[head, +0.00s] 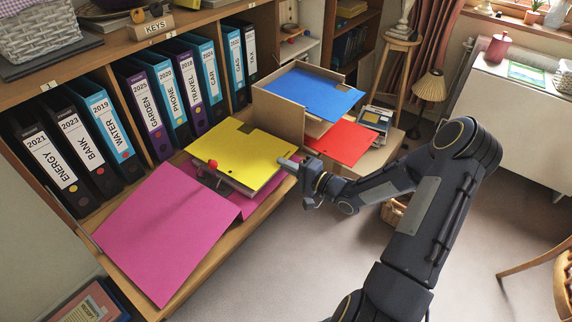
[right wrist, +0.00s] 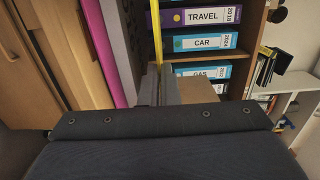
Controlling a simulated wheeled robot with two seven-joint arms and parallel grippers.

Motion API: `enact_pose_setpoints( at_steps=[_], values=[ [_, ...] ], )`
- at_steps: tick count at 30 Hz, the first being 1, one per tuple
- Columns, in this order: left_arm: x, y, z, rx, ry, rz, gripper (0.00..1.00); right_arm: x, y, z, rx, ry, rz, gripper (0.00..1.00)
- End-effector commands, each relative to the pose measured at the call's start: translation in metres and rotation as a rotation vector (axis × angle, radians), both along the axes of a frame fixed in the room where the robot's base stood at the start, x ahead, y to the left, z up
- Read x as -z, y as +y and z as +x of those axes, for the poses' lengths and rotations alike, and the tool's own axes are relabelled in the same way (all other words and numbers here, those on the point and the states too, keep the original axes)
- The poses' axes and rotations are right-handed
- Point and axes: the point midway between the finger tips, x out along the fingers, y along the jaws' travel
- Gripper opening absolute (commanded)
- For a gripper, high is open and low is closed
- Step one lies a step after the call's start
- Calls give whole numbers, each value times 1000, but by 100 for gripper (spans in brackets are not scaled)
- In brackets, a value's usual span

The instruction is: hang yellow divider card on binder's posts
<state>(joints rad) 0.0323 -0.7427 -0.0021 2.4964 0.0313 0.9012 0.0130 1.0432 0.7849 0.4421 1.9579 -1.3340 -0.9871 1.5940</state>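The yellow divider card (head: 262,160) is held roughly level above the open magenta binder (head: 148,228), over its right part. A dark hole shows near the card's front edge, and a notch at its back edge. A post with a red knob (head: 213,164) shows at the card's left front corner; the binder's other fittings are partly hidden under the card. My right gripper (head: 291,163) is shut on the card's right edge. In the right wrist view the card (right wrist: 157,35) is seen edge-on between the fingers (right wrist: 160,86). My left gripper is not in view.
Labelled binders (head: 140,105) stand in the shelf behind. A cardboard box (head: 278,115) with a blue card (head: 315,94) stands right of the binder, and a red card (head: 342,141) lies beside it.

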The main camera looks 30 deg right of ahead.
Motion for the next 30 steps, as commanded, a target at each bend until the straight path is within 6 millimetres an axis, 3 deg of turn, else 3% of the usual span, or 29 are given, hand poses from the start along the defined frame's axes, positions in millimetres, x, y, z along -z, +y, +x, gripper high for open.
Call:
enact_pose_setpoints(
  at_steps=[30],
  values=[
    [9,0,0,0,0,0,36,13,0,0,0,-1,0,0]
  ],
)
